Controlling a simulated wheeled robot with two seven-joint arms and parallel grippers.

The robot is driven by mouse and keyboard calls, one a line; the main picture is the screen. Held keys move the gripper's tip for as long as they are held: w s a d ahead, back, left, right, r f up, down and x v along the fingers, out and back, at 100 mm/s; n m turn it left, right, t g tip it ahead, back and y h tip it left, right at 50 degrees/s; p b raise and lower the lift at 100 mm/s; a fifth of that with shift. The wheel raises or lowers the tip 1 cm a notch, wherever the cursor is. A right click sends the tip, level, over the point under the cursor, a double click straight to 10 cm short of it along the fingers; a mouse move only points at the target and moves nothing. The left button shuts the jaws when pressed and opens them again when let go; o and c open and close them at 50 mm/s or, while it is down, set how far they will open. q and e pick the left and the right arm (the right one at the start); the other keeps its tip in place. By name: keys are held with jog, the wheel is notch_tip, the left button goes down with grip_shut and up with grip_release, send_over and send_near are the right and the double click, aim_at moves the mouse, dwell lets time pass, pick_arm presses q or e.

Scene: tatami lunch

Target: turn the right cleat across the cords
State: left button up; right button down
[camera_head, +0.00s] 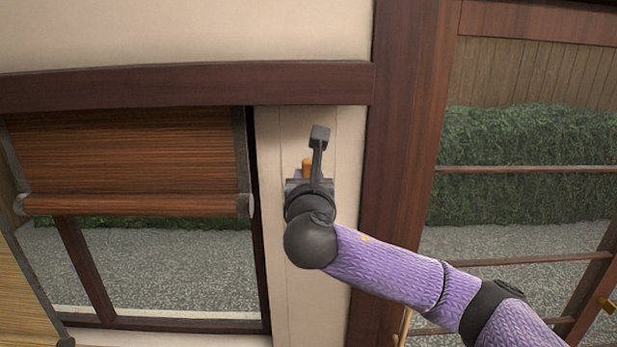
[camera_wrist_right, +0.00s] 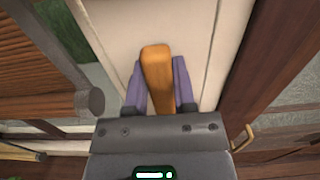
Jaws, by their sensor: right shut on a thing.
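The right cleat is an orange-brown wooden piece (camera_head: 307,164) on the pale wall strip between the blind and the dark post. In the right wrist view the cleat (camera_wrist_right: 157,72) stands between two purple fingers, its rounded end toward the top and its length nearly in line with the strip. My right gripper (camera_head: 303,173) is shut on it; the same gripper fills the lower part of the wrist view (camera_wrist_right: 159,80). The cleat's lower part is hidden by the gripper body. I cannot make out the cords. My left gripper is not in view.
A brown slatted blind (camera_head: 130,155) hangs left of the strip, partly lowered over a window. A dark wooden post (camera_head: 405,130) stands close on the right, with a dark beam (camera_head: 180,86) above. The pale wall strip (camera_head: 345,135) is narrow.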

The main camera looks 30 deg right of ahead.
jog(key=shift+d+m, duration=0.1)
jog(key=shift+m, duration=0.2)
jog(key=m, duration=0.2)
jog(key=shift+s+d+f+m, duration=0.1)
jog(key=shift+s+d+m, duration=0.2)
jog(key=shift+m, duration=0.1)
jog(key=shift+s+d+f+m+b, duration=0.15)
jog(key=shift+d+f+m+b, duration=0.25)
jog(key=shift+m, duration=2)
jog(key=shift+s+d+f+m+b, duration=0.15)
jog(key=shift+f+m, duration=0.45)
jog(key=shift+m, duration=1.8)
jog(key=shift+s+d+f+m+b, duration=0.2)
jog(key=shift+d+f+m, duration=0.25)
jog(key=shift+m, duration=1.95)
jog(key=shift+a+f, duration=0.1)
jog(key=shift+c, duration=2.2)
grip_release()
